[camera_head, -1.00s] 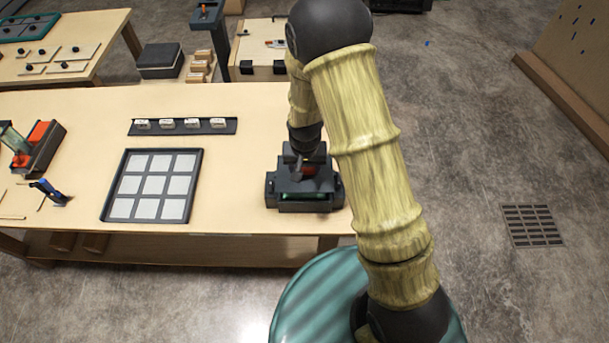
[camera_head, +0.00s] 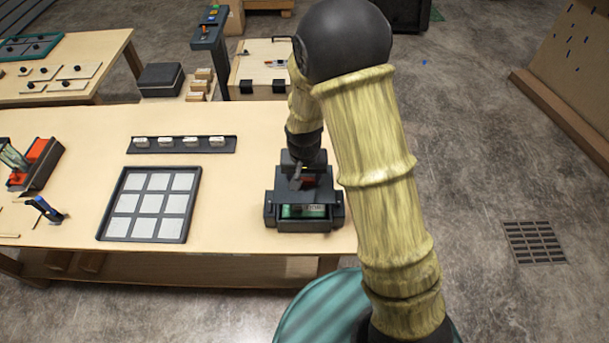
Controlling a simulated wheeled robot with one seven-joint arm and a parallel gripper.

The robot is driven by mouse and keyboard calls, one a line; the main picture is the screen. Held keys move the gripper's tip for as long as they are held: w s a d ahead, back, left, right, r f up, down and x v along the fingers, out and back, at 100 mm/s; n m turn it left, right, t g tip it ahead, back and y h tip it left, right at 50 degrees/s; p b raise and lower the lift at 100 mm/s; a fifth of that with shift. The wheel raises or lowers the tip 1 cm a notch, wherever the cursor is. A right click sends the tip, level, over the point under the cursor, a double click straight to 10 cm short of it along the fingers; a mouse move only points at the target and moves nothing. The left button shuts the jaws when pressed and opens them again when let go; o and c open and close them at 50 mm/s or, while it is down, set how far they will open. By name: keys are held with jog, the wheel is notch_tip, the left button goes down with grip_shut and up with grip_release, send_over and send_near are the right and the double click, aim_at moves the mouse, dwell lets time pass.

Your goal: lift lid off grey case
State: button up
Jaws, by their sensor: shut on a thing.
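The grey case (camera_head: 271,217) stands near the right end of the wooden table. Its dark lid (camera_head: 322,196) is raised above it and set toward the back, and a green board (camera_head: 302,212) shows inside the open front part. My gripper (camera_head: 302,180) comes down from above and is shut on the lid, at a small red part on its top. The fingertips are small and partly hidden by the gripper body. Whether the lid's rear edge is clear of the case cannot be seen.
Left of the case lies a dark tray with light square tiles (camera_head: 150,203). Behind it is a dark strip with several white blocks (camera_head: 180,144). A blue tool (camera_head: 44,209) and a red-and-black device (camera_head: 38,163) are at the left. Table (camera_head: 240,225) between tray and case is clear.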

aim_at(304, 177)
jog(key=shift+r+p, duration=1.55)
jog(key=shift+r, duration=0.45)
